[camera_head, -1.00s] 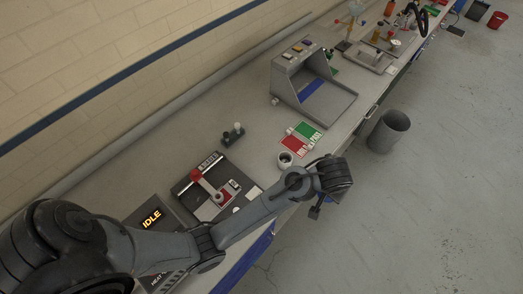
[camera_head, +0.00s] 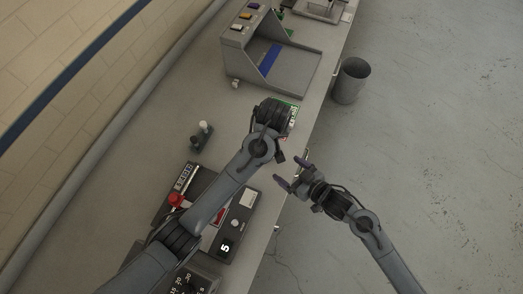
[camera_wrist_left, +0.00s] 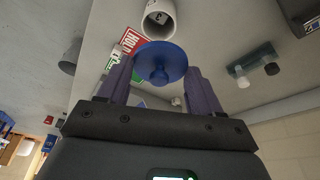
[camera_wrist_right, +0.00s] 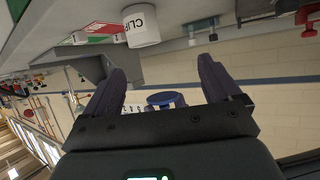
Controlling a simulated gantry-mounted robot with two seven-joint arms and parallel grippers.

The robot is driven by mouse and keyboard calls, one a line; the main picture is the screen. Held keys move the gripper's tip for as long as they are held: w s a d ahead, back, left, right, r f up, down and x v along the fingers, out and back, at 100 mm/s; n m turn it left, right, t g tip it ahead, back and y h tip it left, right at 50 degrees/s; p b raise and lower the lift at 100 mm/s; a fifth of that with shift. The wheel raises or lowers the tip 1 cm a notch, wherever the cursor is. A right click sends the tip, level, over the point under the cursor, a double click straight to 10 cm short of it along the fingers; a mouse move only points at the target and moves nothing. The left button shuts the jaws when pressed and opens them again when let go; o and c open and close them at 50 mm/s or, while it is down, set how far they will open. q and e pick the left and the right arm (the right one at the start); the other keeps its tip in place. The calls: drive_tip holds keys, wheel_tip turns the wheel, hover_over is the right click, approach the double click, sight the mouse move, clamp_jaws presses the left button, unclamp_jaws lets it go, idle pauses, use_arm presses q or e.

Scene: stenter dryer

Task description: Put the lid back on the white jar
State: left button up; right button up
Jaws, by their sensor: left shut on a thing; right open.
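The blue lid (camera_wrist_left: 160,62), a round disc with a knob, is held between the fingers of my left gripper (camera_head: 275,115). The white jar (camera_wrist_left: 158,18) stands on the bench just past the lid in the left wrist view, its mouth showing open and apart from the lid. In the right wrist view the jar (camera_wrist_right: 141,25) shows upright on the inverted bench, with a "CLIP" label. In the head view the jar is hidden behind my left arm. My right gripper (camera_head: 294,173) is open and empty at the bench's front edge. A small blue disc shows between its fingers in its wrist view, perhaps the lid.
A red HOLD card (camera_wrist_left: 132,41) lies beside the jar. A stand with small bottles (camera_head: 201,137) is farther back. A device with a red knob (camera_head: 177,199) lies below my left forearm. A grey machine (camera_head: 270,55) stands farther along, a bin (camera_head: 351,80) on the floor.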

use_arm(q)
drive_tip(key=shift+w+d+f+n+b, duration=0.1)
drive_tip(key=shift+w+f+n+b, duration=0.05)
drive_tip(key=shift+w+f+b, duration=0.3)
drive_tip(key=shift+w+d+f+n+b, duration=0.15)
drive_tip(key=shift+w+f+b, duration=0.1)
drive_tip(key=shift+f, duration=0.3)
use_arm(e)
drive_tip(key=shift+n+g+y, duration=0.5)
drive_tip(key=shift+n+y, duration=0.2)
drive_tip(key=shift+n, duration=0.1)
drive_tip(key=w+d+f, duration=0.2)
drive_tip(key=w, duration=0.1)
drive_tip(key=shift+d+f, duration=0.15)
drive_tip(key=shift+f, duration=0.05)
use_arm(q)
drive_tip(key=shift+w+f, duration=0.15)
drive_tip(key=shift+w, duration=0.05)
use_arm(e)
drive_tip(key=shift+w+d+f, duration=0.1)
drive_tip(key=shift+w+d, duration=0.25)
drive_tip(key=shift+d, duration=0.05)
drive_tip(key=shift+a, duration=0.1)
drive_tip(key=x, duration=1.2)
